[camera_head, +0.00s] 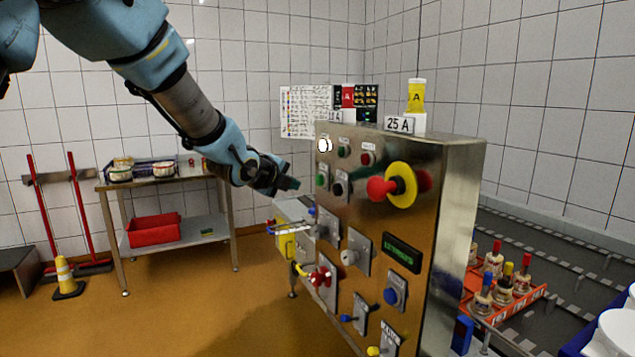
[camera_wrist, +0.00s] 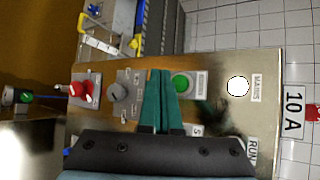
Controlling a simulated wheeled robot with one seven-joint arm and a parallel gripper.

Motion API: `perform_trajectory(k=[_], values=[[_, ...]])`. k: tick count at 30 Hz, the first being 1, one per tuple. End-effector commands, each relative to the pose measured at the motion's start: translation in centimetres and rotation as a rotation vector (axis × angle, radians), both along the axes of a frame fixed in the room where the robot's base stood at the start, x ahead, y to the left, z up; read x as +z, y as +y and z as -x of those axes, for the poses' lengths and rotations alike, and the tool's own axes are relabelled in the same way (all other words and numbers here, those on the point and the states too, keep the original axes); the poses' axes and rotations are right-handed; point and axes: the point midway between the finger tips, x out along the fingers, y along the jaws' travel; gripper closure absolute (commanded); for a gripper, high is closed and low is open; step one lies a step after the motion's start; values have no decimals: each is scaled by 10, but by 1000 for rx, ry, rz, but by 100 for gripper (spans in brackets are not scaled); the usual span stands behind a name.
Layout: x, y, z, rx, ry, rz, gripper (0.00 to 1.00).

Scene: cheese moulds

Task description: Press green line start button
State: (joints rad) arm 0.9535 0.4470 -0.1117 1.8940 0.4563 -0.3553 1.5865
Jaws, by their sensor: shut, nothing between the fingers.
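The green button (camera_head: 321,181) sits at the left of the steel control panel (camera_head: 440,200), below a lit white lamp (camera_head: 324,145). In the wrist view the green button (camera_wrist: 181,84) shows just right of my fingertips, with the white lamp (camera_wrist: 237,86) labelled MAINS further right. My gripper (camera_head: 290,184) is shut and empty, its teal fingers pointing at the panel from the left. In the wrist view the fingertips (camera_wrist: 161,72) overlap the button's left edge; I cannot tell whether they touch it. The fingers hide part of the panel.
A red emergency knob on a yellow ring (camera_head: 399,186) sticks out of the panel.

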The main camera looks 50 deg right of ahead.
Motion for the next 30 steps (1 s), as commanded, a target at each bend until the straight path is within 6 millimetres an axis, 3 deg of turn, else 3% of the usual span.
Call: perform_trajectory(k=[9, 30], values=[[-1, -26, 10, -1, -1, 1, 100], [0, -28, 11, 1, 0, 0, 100]])
